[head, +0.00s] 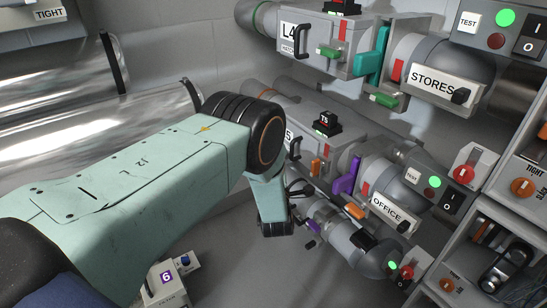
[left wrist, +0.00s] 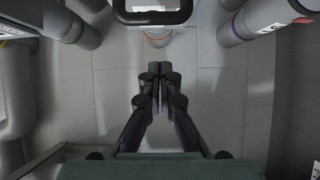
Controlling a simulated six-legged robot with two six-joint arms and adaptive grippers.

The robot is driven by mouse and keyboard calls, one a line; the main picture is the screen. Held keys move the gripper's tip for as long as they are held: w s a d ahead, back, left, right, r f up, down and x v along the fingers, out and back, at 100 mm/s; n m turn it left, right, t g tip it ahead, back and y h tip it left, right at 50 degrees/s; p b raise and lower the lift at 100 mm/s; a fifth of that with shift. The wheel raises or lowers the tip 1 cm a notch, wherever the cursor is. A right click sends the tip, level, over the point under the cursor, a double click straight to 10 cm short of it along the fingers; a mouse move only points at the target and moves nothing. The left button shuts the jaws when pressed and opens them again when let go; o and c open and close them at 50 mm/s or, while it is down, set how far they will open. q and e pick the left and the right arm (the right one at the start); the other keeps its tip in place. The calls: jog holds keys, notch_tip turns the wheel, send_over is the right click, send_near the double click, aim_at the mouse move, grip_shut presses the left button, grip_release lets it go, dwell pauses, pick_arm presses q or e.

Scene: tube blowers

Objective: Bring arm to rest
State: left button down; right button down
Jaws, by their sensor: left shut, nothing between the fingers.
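My left arm (head: 140,165) comes in from the left in the head view and bends down at a black joint. Its lower link ends in front of the tube machines. In the left wrist view my left gripper (left wrist: 160,72) is shut and empty, its dark fingers together over the grey tiled floor. The fingers look apart from everything around them. My right gripper is in neither view.
The STORES unit (head: 432,82) and OFFICE unit (head: 387,208), with coloured levers, stand right of my arm. Large pipes (head: 60,125) run behind it. A white block marked 6 (head: 167,277) sits below. A dark-framed part (left wrist: 152,14) lies ahead of the fingers; floor shows around them.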

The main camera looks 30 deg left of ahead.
pick_arm(q)
jog(key=s+d+p, duration=0.2)
jog(key=s+d, duration=0.3)
jog(key=shift+d+r, duration=0.15)
jog(key=shift+d, duration=0.2)
